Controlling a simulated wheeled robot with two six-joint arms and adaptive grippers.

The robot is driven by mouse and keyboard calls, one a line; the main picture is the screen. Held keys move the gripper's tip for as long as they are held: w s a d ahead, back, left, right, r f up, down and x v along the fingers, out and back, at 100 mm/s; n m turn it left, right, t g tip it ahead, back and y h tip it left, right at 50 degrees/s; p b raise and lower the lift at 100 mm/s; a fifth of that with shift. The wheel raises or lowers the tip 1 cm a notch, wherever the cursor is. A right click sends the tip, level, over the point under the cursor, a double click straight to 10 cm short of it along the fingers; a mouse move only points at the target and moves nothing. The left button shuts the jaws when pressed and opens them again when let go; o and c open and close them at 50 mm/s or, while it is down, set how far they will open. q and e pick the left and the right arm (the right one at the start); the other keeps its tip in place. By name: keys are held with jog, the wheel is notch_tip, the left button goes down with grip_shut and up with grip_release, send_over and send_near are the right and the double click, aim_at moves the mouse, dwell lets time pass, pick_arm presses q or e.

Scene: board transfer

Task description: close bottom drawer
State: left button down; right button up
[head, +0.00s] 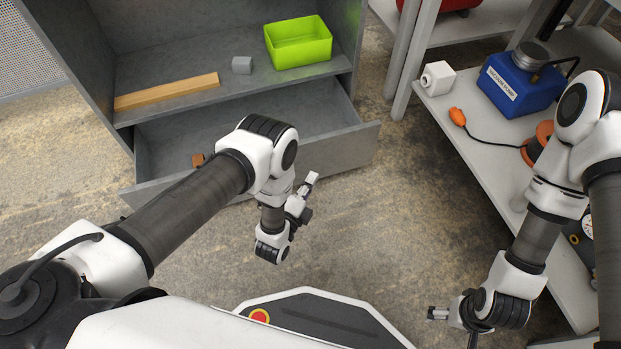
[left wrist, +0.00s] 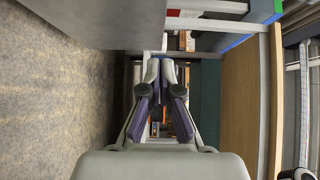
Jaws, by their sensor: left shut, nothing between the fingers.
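The bottom drawer (head: 343,153) of the grey cabinet (head: 70,45) is pulled out in the head view. A small brown block (head: 197,160) lies inside it at the left. My left arm crosses in front of the drawer and hides part of its front and interior. My left gripper (head: 311,180) is in front of the drawer front, near its middle right. I cannot tell whether it touches. In the left wrist view its fingers (left wrist: 160,67) are shut and empty. My right gripper (head: 436,313) is at the lower right, away from the drawer; its jaws are too small to read.
A wooden plank (head: 168,92), a grey cube (head: 242,65) and a lime-green bin (head: 300,42) stand on the shelf above the drawer. At the right, a bench (head: 465,135) holds a blue vacuum pump (head: 520,85) and a white box (head: 437,78). Bare floor lies before the drawer.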

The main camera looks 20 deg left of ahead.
pick_arm(q)
jog(key=b, duration=0.3)
send_near(323, 141)
jog(key=w+d, duration=0.3)
jog(key=shift+w+a+f+b, duration=0.1)
jog(key=shift+w+a+b, duration=0.25)
jog(key=shift+w, duration=0.25)
jog(key=shift+w+a+f+b, duration=0.2)
jog(key=shift+w+a, duration=0.15)
jog(key=shift+w, duration=0.2)
jog(key=shift+w+a+r, duration=0.25)
jog(key=shift+w, duration=0.1)
pick_arm(e)
jog(key=shift+f, duration=2.4)
